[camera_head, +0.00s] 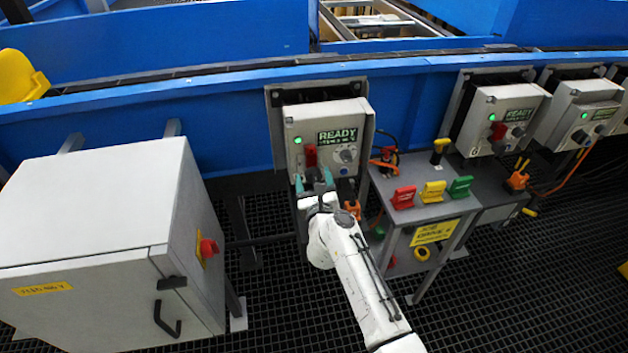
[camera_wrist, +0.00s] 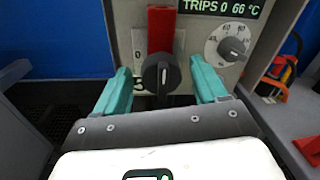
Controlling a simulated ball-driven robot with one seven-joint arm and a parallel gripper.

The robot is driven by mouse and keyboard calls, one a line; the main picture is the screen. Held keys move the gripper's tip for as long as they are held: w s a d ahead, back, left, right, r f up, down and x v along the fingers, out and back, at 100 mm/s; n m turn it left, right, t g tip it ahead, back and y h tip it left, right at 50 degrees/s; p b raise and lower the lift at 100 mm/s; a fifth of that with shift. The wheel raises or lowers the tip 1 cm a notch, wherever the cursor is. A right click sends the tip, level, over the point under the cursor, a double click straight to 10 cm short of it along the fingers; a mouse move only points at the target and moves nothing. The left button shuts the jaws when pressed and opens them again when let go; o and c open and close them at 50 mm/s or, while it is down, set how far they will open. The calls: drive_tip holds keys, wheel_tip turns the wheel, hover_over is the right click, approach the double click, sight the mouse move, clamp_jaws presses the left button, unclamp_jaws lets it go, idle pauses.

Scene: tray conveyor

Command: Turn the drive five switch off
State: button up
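The nearest grey drive box (camera_head: 293,157) hangs on the blue conveyor side, with a lit green lamp and a READY display. Its switch has an upright red handle (camera_head: 310,155), which also shows in the wrist view (camera_wrist: 160,30), above a round black hub (camera_wrist: 161,76). A "0" mark is left of the handle. My gripper (camera_head: 314,179) is at the lower front of this box. In the wrist view, its teal fingers (camera_wrist: 161,85) are open, one on each side of the black hub, with visible gaps. I cannot tell whether the fingertips touch the panel.
A grey dial (camera_wrist: 233,48) sits right of the switch. A grey stand (camera_head: 420,170) with red, yellow and green tags is to the right, with a yellow job sign (camera_head: 435,232). More drive boxes (camera_head: 500,120) stand farther right. A large grey cabinet (camera_head: 90,210) fills the left.

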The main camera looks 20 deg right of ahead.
drive_tip(key=c, duration=1)
drive_tip(key=shift+n, duration=0.4)
drive_tip(key=n, duration=0.3)
drive_tip(key=shift+a+f+n, duration=0.1)
drive_tip(key=shift+n, duration=0.3)
drive_tip(key=n, duration=0.4)
drive_tip(key=shift+f+n+t+y, duration=0.1)
drive_tip(key=shift+n+t+y, duration=0.2)
drive_tip(key=shift+n, duration=0.1)
drive_tip(key=n, duration=0.4)
drive_tip(key=shift+f+n, duration=0.1)
drive_tip(key=shift+n, duration=0.2)
drive_tip(key=n, duration=0.4)
drive_tip(key=shift+n+y, duration=0.3)
drive_tip(key=shift+f+n, duration=0.1)
drive_tip(key=shift+n, duration=0.2)
